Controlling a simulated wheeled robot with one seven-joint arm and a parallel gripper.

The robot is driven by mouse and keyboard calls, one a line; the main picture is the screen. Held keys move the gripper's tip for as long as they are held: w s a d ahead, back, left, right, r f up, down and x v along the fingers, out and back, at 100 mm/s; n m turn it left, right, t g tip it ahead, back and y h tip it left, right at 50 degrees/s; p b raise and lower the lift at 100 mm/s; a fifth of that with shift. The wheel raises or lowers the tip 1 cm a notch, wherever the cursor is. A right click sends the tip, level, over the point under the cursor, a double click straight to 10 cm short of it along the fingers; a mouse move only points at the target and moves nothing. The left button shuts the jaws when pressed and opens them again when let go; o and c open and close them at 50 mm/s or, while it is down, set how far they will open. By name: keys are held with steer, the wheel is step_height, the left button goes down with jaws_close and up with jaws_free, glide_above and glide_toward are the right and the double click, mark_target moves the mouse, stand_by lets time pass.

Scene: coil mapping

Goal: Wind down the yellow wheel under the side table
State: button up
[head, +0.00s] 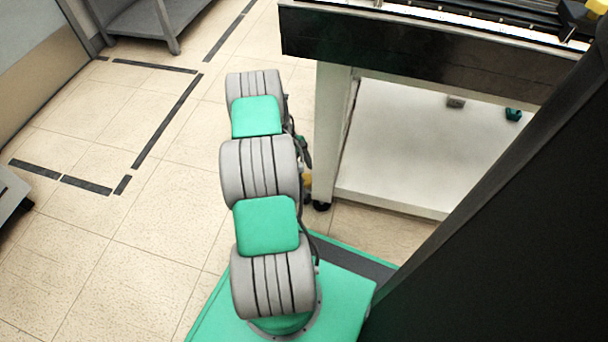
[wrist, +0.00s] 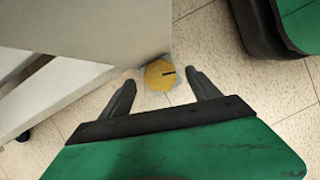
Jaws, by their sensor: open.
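The yellow wheel (wrist: 160,75) shows in the wrist view as a small round disc with a dark slot, at the lower corner of the pale side table (wrist: 90,25). My gripper (wrist: 158,84) is open, its two dark fingers pointing toward the wheel, one on each side of it in the picture. I cannot tell whether they reach it in depth. In the head view the side table (head: 329,130) stands right of my arm, and a bit of yellow (head: 307,180) shows beside its near leg.
A dark caster (head: 321,206) stands under the table leg, and another caster (wrist: 23,136) shows in the wrist view. The tiled floor (head: 120,240) left of my arm is open, with dark tape lines. A grey shelf (head: 145,22) stands at the back left.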

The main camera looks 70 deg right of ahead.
steer(key=p+v, duration=0.1)
steer(key=v, duration=0.4)
steer(key=shift+r+p, duration=0.2)
steer(key=shift+p, duration=0.15)
